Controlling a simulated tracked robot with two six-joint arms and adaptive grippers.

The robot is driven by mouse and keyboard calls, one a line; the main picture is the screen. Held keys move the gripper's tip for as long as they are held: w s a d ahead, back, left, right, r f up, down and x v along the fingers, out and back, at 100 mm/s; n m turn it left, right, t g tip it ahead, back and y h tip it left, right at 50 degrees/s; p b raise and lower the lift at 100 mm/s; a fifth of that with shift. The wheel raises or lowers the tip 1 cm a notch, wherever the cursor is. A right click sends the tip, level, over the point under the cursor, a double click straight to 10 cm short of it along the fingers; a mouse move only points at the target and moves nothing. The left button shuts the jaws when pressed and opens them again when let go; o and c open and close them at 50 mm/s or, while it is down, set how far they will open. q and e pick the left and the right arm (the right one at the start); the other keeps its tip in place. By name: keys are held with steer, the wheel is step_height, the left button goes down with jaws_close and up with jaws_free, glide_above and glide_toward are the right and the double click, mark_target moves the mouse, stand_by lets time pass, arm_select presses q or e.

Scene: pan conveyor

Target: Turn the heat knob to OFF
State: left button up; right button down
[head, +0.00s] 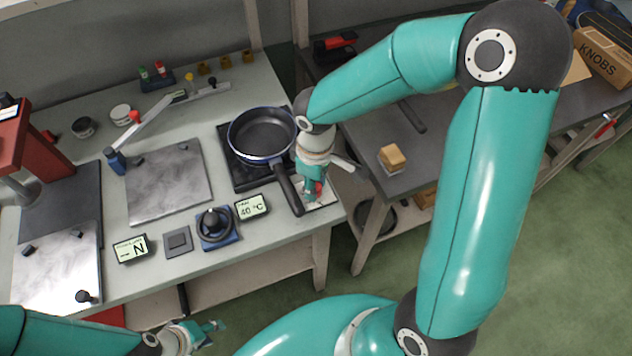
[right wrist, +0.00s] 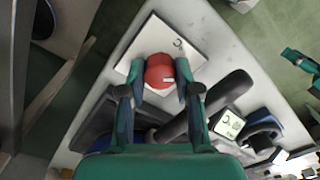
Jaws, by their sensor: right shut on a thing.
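The red heat knob (right wrist: 160,72) sits on a white plate (right wrist: 192,55) at the table's front right corner. A dark mark shows on the plate, but I cannot read the knob's setting. My right gripper (right wrist: 160,88) is shut on the knob, one finger on each side. In the head view the right gripper (head: 314,190) comes down on the knob (head: 318,187) from above, hiding most of it. My left gripper (head: 210,329) is low in front of the table, away from everything. Its fingers (right wrist: 302,72) stand apart and empty in the right wrist view.
A blue-rimmed pan (head: 262,130) stands on a black hob (head: 240,172), its handle (head: 287,190) close left of my right gripper. A display (head: 252,206) reads 40 °C. A black dial on a blue base (head: 216,238) is further left. A side table (head: 420,160) stands right.

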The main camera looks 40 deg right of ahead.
steer(key=shift+w+n, duration=0.1)
steer(key=shift+n, duration=0.3)
steer(key=c, duration=1.1)
jaws_free()
step_height(320, 180, up, 12)
